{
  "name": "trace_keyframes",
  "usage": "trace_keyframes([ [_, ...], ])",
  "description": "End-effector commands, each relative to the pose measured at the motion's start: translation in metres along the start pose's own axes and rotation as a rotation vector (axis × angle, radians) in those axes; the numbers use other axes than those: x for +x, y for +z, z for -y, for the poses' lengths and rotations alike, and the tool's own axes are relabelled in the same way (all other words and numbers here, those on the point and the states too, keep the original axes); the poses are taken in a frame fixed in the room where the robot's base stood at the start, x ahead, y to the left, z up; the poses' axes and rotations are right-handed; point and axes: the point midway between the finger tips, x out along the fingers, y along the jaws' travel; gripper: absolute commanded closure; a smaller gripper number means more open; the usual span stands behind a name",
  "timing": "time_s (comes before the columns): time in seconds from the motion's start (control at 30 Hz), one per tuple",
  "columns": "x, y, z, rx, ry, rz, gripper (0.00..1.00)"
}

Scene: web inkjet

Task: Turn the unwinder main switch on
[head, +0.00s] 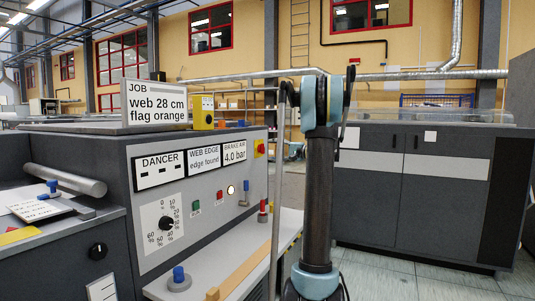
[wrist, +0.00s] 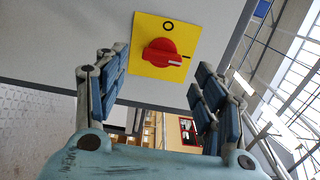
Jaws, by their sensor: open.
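The main switch (wrist: 162,52) is a red rotary knob on a yellow square plate, seen in the wrist view ahead of the fingers. An O mark is above the knob and a short dark line is to its right. The knob's grip lies roughly sideways, with a pale mark at its right end, toward the line. The head view does not clearly show my gripper.
The grey control panel (head: 150,228) carries a dial, lit and coloured buttons, and displays. A white ledge (head: 205,270) with a wooden bar (head: 240,272) juts out below it. A grey cabinet (head: 420,215) stands at right. Some tiled floor is clear.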

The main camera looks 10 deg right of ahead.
Motion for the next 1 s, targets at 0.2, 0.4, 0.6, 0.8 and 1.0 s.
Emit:
trace_keyframes([
  [0.2,-0.043,-0.001,-0.001,0.000,0.001,-0.003,0.37],
  [0.4,-0.067,-0.001,-0.001,0.001,0.001,-0.002,0.37],
  [0.6,-0.076,-0.001,-0.001,0.001,0.001,-0.001,0.37],
  [0.8,-0.076,-0.001,-0.001,0.001,0.001,-0.001,0.37],
  [1.0,-0.072,0.010,-0.003,-0.003,0.022,0.006,0.37],
])
